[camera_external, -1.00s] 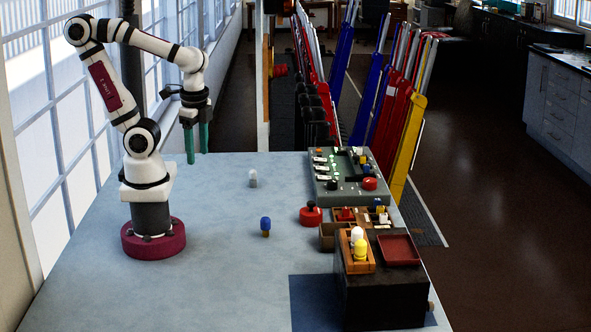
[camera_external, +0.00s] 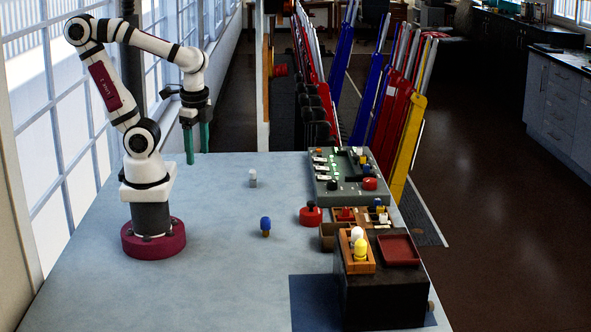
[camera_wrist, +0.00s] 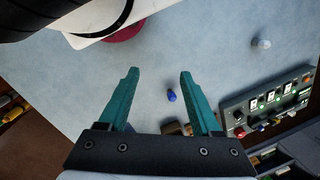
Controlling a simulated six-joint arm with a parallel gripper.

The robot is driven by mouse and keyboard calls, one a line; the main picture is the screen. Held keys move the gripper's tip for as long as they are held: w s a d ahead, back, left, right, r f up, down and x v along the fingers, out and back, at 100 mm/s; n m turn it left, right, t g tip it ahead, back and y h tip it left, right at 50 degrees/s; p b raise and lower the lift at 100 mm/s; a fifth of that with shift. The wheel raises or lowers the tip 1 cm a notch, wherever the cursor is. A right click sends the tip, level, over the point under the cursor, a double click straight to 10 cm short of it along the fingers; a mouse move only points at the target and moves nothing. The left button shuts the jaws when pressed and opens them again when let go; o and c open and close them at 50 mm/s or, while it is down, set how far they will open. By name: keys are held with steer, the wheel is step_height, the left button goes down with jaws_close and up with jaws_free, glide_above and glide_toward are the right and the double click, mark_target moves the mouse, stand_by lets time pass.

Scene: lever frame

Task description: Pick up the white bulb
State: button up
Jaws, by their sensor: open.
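A white bulb (camera_external: 253,178) with a grey base stands upright on the table, right of my arm; it also shows at the upper right of the wrist view (camera_wrist: 262,43). Another white bulb (camera_external: 357,233) sits in the wooden holder (camera_external: 347,258) on the black box, beside a yellow bulb (camera_external: 361,249). My gripper (camera_external: 197,157) hangs over the table's far left part, fingers down, open and empty. In the wrist view its teal fingers (camera_wrist: 159,72) are apart with only table between the tips. Neither white bulb is touched by it.
A blue bulb (camera_external: 265,226) stands on the table, nearer the camera than the loose white one. A red round item with a black knob (camera_external: 311,215), a switch panel (camera_external: 325,188) and the black box (camera_external: 385,295) line the right side. The table's left-middle is clear.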

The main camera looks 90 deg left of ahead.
steer(key=w+d+n+g+h, duration=0.2)
steer(key=w+d+n+h, duration=0.45)
steer(key=d+n, duration=0.2)
steer(key=n+t+h, duration=0.5)
steer(key=n+h, duration=0.3)
steer(key=n, duration=1)
glide_toward(357, 236)
steer(key=shift+t, duration=0.3)
steer(key=x, duration=0.4)
steer(key=f+x, duration=0.1)
steer(key=x, duration=0.4)
steer(key=shift+a, duration=0.15)
jaws_close()
